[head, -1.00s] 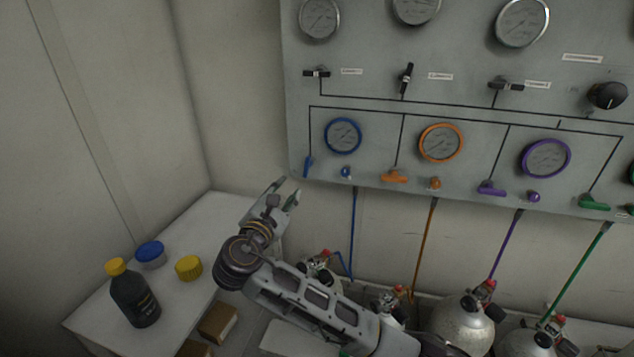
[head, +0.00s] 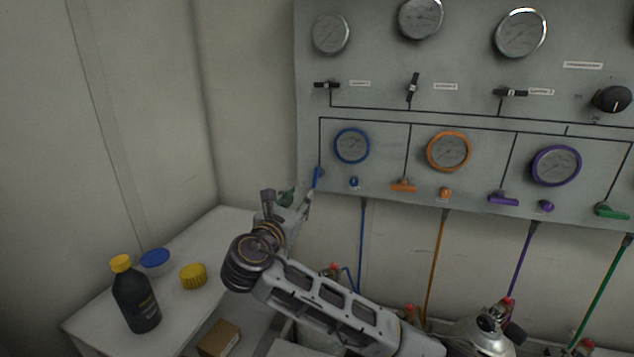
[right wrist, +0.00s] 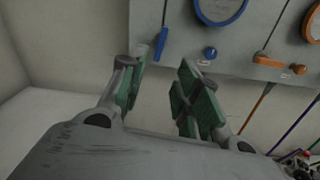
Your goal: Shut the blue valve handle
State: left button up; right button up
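The blue valve handle (head: 317,177) is at the lower left of the grey panel and stands near upright, slightly tilted, below the blue-rimmed gauge (head: 352,146). In the right wrist view the blue valve handle (right wrist: 161,44) shows beyond the fingertips, near the left finger's side of the gap. My right gripper (head: 298,197) is just below and left of the handle, close in the picture. In the right wrist view its green-padded fingers (right wrist: 160,88) are apart with nothing between them. Whether a finger touches the handle I cannot tell. My left gripper is not in view.
A small blue knob (head: 354,182) sits right of the handle. Orange (head: 403,186), purple (head: 503,198) and green (head: 611,211) handles lie across, further right. A white table (head: 205,240) at left holds a dark bottle (head: 136,300), a blue lid and a yellow lid.

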aim_at(315, 179)
jog(key=shift+w, duration=0.15)
jog(key=b+x, duration=0.1)
jog(key=x, duration=1)
jog(key=shift+w+d, duration=0.1)
jog(key=shift+w, duration=0.05)
jog(key=shift+x, duration=0.9)
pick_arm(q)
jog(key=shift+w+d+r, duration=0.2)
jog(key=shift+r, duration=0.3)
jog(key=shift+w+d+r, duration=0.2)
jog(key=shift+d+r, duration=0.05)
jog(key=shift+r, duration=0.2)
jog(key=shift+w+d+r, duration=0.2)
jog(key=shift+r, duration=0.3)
pick_arm(e)
jog(key=shift+w, duration=0.2)
grip_shut()
